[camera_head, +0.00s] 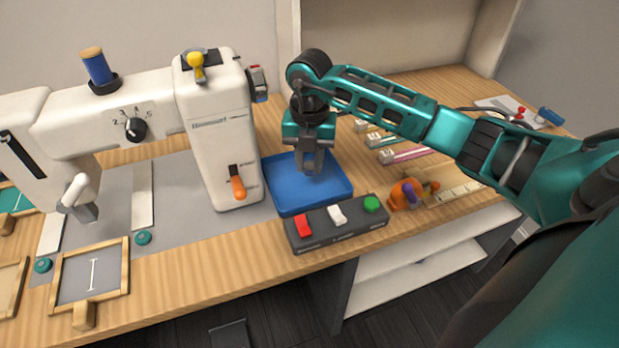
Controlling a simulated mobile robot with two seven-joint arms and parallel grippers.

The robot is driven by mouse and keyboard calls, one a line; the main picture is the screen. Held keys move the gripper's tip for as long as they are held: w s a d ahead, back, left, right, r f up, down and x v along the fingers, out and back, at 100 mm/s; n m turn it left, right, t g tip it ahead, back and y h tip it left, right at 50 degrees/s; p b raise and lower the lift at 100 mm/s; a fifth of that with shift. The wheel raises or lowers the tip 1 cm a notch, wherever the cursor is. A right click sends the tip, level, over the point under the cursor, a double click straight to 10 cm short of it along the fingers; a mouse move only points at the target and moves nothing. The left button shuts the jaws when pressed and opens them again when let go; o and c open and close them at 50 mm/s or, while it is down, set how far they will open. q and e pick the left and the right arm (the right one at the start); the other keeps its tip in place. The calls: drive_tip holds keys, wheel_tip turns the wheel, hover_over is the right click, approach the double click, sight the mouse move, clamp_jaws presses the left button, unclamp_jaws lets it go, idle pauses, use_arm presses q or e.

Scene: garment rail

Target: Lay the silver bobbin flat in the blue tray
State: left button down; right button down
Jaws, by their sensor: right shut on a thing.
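The blue tray (330,197) lies on the wooden table, just right of the sewing machine's upright. My right gripper (311,170) points down over the tray's back part, with its fingers shut on a small grey thing that looks like the silver bobbin. The fingers mostly hide the bobbin, so I cannot tell its tilt or whether it touches the tray floor. The visible tray floor is bare. My left gripper is not in view.
The white sewing machine (218,150) stands close to the tray's left. A dark switch box (337,232) with red, white and green buttons sits in front of it. An orange tape dispenser (406,194) is at front right. Several white-tagged items lie behind, under my right arm.

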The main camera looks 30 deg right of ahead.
sight(310, 176)
wheel_tip(310, 176, down, 5)
drive_tip(key=shift+r, duration=0.15)
drive_tip(key=shift+f, duration=0.3)
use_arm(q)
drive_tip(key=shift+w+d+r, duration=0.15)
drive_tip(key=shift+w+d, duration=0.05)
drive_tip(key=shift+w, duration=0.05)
use_arm(e)
drive_tip(key=shift+f+b, duration=0.15)
drive_tip(key=shift+b, duration=0.2)
drive_tip(key=c, duration=0.9)
unclamp_jaws()
